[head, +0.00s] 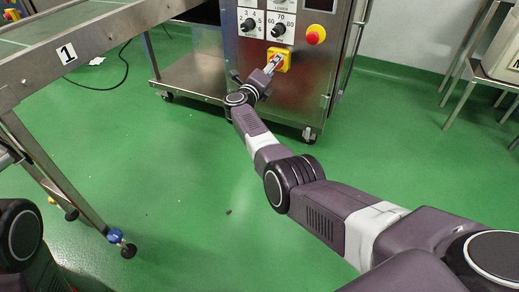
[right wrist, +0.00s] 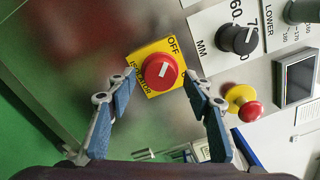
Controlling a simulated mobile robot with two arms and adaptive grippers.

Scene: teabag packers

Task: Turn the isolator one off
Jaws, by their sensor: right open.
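The isolator is a red round knob (right wrist: 161,71) with a short white mark, on a yellow plate lettered ISOLATOR and OFF. In the right wrist view the mark slants up and slightly right, roughly toward OFF. In the head view the isolator's yellow plate (head: 286,57) is on the steel machine front, partly hidden by my gripper. My right gripper (right wrist: 160,82) is open, with one finger on each side of the knob and visible gaps to it. It also shows at the isolator in the head view (head: 273,65). My left gripper is out of view.
A red push button on a yellow base (head: 315,35) is right of the isolator. Black dials (head: 278,29) are above it on the panel (head: 305,80). A conveyor frame marked 1 (head: 90,46) stands at the left. The green floor (head: 170,170) between is mostly clear.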

